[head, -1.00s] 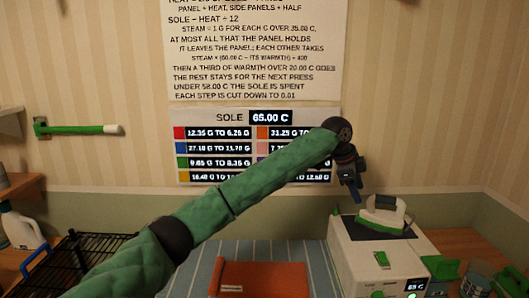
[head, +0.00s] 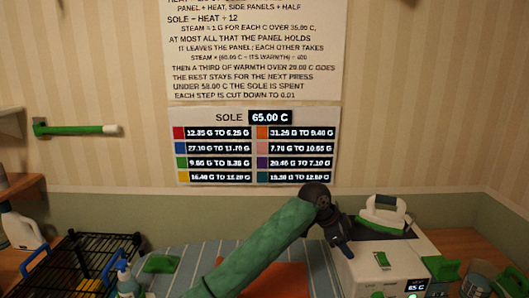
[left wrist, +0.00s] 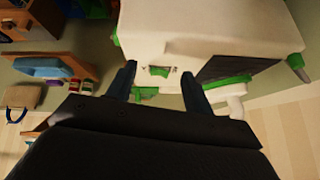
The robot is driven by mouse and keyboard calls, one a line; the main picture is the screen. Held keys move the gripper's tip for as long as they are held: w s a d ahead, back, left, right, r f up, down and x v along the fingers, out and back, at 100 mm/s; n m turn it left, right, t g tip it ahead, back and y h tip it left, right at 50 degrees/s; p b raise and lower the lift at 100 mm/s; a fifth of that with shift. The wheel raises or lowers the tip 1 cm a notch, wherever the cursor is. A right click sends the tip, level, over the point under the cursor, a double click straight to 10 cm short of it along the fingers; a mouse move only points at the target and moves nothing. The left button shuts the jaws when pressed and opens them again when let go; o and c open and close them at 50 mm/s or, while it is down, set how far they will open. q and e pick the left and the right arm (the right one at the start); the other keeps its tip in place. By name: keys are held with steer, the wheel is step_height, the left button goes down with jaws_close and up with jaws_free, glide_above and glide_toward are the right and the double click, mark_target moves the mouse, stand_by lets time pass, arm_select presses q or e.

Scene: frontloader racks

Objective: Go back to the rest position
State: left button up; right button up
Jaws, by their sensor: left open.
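My left gripper (head: 343,246) is open and empty, just left of a white steam station (head: 365,268) at the right. My green-sleeved left arm slants up to it from the bottom centre. In the left wrist view the two dark fingers (left wrist: 160,88) stand apart with nothing between them, and the white station fills the space beyond. A white iron with green trim (head: 384,213) rests on top of the station. My right gripper is not in view.
A striped ironing surface (head: 190,255) bears an orange cloth (head: 280,282), partly hidden by my arm. A black wire rack (head: 100,245), a spray bottle (head: 125,280) and a green item (head: 161,263) are at the left. A wall sign reads SOLE 65.00 C (head: 257,117).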

arm_select(q)
steer(key=s+a+f+n+t+y, duration=0.15)
steer(key=s+a+f+n, duration=0.35)
steer(key=s+a+f, duration=0.5)
steer(key=s+a+f+n+t+h, duration=0.1)
steer(key=s+a+f+n+t, duration=0.1)
steer(key=s+a+f+n, duration=0.75)
steer(key=s+a+f+n+y, duration=0.2)
steer(key=s+a+f+y, duration=0.15)
steer(key=s+a, duration=0.85)
steer(key=s+a+f+n+y, duration=0.1)
steer(key=s+a+f+y, duration=0.25)
steer(key=s+a, duration=0.8)
steer(key=w+f+g+h, duration=0.1)
steer(key=w+f, duration=0.1)
steer(key=f, duration=0.9)
steer(key=w+f, duration=0.3)
steer(key=f, duration=0.8)
steer(key=s+f, duration=0.4)
steer(key=f, duration=0.8)
steer(key=s+f+g, duration=0.1)
steer(key=s+f, duration=0.3)
steer(key=f, duration=0.8)
steer(key=shift+s+f, duration=0.25)
steer(key=shift+f, duration=0.15)
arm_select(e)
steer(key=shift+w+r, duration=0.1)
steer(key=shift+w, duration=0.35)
